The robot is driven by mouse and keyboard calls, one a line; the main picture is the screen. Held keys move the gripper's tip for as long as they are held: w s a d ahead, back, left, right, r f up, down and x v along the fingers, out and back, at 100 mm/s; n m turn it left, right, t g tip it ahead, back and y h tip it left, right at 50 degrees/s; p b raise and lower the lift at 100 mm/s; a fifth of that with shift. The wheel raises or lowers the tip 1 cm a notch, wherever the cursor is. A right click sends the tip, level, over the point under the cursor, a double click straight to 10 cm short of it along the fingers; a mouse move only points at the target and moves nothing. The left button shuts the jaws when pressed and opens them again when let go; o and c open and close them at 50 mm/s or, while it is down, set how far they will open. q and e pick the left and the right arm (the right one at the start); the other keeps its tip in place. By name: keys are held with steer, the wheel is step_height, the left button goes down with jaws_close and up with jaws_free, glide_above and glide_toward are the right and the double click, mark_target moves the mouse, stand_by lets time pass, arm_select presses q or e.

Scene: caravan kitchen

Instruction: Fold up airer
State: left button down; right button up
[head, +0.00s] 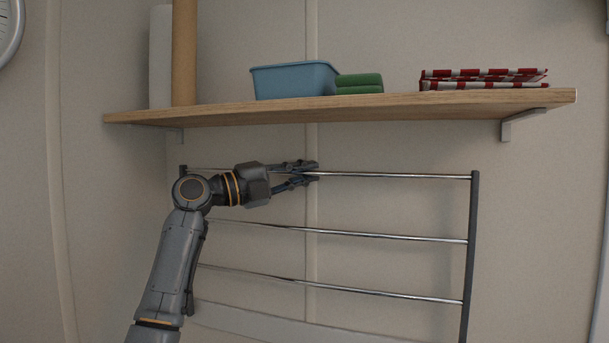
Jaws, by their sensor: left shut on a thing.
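The airer (390,237) is a rack with dark side posts and several thin metal rails, in front of the wall below the shelf. Its right post (472,250) is in clear view; its left post is mostly hidden behind my left arm. My left gripper (312,172) comes in from the left and is shut on the airer's top rail (390,175), near the rail's middle. The lower part of the airer runs out of the picture. My right gripper is not in view.
A wooden shelf (340,111) on brackets sits just above the airer. It bears a blue tub (293,82), green folded cloths (359,83), red-and-white cloths (484,80) and upright rolls (184,52). A clock (9,30) hangs at the upper left. The wall right of the airer is clear.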

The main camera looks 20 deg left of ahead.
arm_select(q)
steer(key=c, duration=1.4)
jaws_free()
steer(key=shift+o, duration=0.2)
steer(key=shift+s+a, duration=0.1)
steer(key=shift+s, duration=0.05)
steer(key=v, duration=1.1)
steer(key=shift+s+a, duration=0.25)
steer(key=shift+s, duration=0.05)
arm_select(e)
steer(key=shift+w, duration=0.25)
